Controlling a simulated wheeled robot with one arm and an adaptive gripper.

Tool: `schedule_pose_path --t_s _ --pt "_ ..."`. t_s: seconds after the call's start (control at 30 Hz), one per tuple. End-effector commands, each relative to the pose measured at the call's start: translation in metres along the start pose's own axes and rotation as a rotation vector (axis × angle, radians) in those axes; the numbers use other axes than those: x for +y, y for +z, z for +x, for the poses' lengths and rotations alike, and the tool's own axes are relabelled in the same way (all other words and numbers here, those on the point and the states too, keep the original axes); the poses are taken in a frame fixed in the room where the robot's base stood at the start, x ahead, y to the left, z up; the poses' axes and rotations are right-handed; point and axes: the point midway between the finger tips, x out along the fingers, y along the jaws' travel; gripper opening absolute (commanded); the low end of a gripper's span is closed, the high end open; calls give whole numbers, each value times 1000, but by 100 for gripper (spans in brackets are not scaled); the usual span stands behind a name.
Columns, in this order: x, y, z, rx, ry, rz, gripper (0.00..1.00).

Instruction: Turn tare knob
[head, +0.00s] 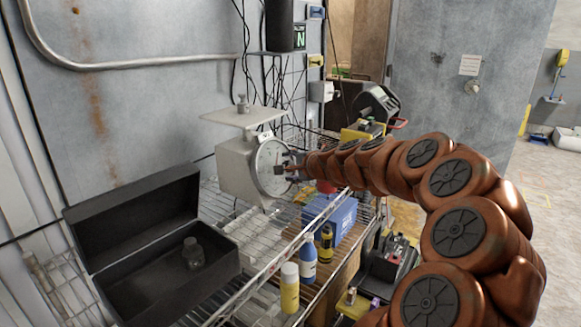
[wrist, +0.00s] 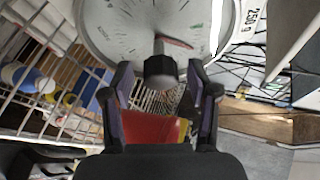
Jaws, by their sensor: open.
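A white weighing scale (head: 240,165) with a flat top pan (head: 243,117) and a round dial (head: 272,165) stands on a wire shelf. A small metal weight (head: 242,103) sits on the pan. In the wrist view the dial (wrist: 150,25) fills the top, with a dark tare knob (wrist: 160,70) at its lower middle. My gripper (wrist: 162,82) is open, with one finger on each side of the knob. A gap shows between each finger and the knob. In the head view my gripper (head: 290,167) is in front of the dial and the knob is hard to make out.
An open black case (head: 140,250) holding another weight (head: 193,253) lies left of the scale. Bottles (head: 289,287), a blue box (head: 335,218) and a red object (wrist: 152,130) are below. Wire racks and hanging cables (head: 285,85) surround the scale.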

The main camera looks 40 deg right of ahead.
Motion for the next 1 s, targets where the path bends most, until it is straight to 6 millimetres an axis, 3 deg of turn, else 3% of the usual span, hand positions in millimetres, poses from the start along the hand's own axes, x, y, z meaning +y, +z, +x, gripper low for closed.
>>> schedule_pose_path --t_s 0.6,0.8,1.0 --pt "0 -1 -94 2 -1 1 60" --pt "-1 -1 -111 4 -3 0 60" --pt "-1 -1 -115 3 -2 0 60"
